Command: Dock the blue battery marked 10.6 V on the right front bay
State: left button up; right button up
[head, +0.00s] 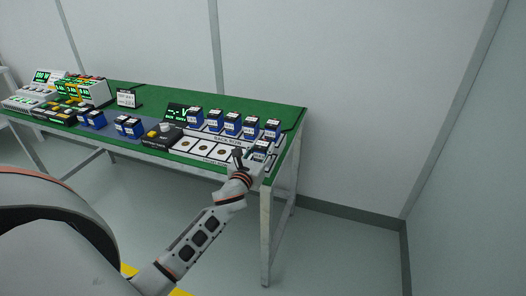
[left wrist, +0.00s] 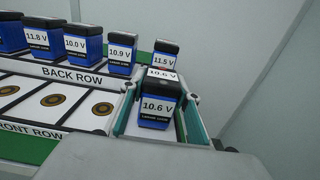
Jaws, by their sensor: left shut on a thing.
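The blue battery marked 10.6 V (left wrist: 157,106) has a black top and a white label. My left gripper (left wrist: 157,118) is shut on it, with one finger on each side. In the head view this battery (head: 260,147) is at the right end of the front row, by the table's right edge, in my left gripper (head: 257,154). Several front-row bays, such as this one (left wrist: 103,108), are empty white plates with round contacts. The right front bay is hidden behind the gripper and battery. I cannot tell whether the battery touches it. My right gripper is out of view.
Blue batteries marked 11.8, 10.0, 10.9 and 11.5 V (left wrist: 164,57) stand in the back row, close behind the held one. A black voltage display (head: 177,111) stands left of the rows. More blue batteries (head: 128,126) are farther left on the green table (head: 150,95).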

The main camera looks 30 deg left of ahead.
pick_arm(q)
jog(key=shift+r, duration=0.1)
jog(key=o, duration=1)
jog(key=shift+f, duration=0.3)
jog(key=shift+c, duration=0.2)
jog(key=o, duration=0.4)
jog(key=shift+r, duration=0.1)
